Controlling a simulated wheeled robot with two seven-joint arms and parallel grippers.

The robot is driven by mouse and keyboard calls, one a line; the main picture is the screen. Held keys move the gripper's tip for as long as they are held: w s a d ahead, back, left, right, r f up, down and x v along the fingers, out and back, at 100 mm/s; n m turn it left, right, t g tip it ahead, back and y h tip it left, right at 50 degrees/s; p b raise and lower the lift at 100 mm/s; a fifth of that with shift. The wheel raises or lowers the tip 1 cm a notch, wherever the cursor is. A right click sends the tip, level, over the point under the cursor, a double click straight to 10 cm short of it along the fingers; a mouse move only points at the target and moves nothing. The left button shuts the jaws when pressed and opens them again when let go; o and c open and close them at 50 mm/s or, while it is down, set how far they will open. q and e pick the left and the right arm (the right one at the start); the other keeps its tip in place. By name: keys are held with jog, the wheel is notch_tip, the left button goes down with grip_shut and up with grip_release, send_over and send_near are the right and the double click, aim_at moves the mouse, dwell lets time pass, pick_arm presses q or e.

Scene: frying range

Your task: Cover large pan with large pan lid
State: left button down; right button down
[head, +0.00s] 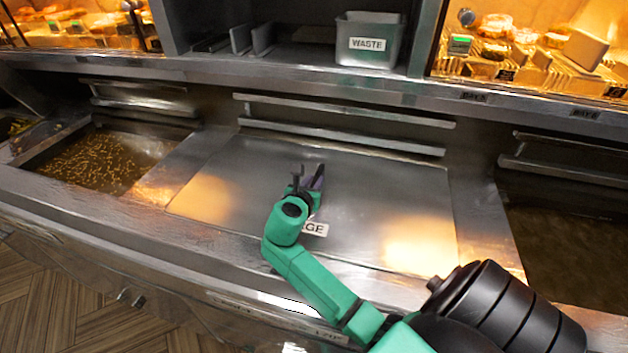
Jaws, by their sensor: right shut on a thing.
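A wide flat metal lid (370,190) lies over the middle bay of the range, between the two open fryers. I take it as the large pan lid. It looks level and flush with the surrounding steel, and no pan opening shows beneath it. A white label (313,229) with letters ending in "GE" is on its front part, partly hidden by my arm. My right gripper (308,178) is over the lid's middle, shut on a small part there, likely its handle, which the fingers mostly hide. My left gripper is out of view.
An oil-filled fryer with floating food (105,160) is open at left, and a dark open fryer (570,250) is at right. Metal rails (345,112) run behind the lid. A WASTE bin (368,42) stands on the shelf between lit food displays.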

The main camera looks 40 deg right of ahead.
jog(key=shift+f, duration=0.25)
jog(key=c, duration=0.7)
grip_release()
jog(key=shift+o, duration=1.1)
jog(key=shift+f, duration=0.15)
jog(key=shift+r, duration=0.2)
jog(key=shift+r+p, duration=0.3)
jog(key=shift+p, duration=0.1)
notch_tip(320, 180, up, 7)
jog(key=p, duration=0.8)
jog(key=shift+f, duration=0.3)
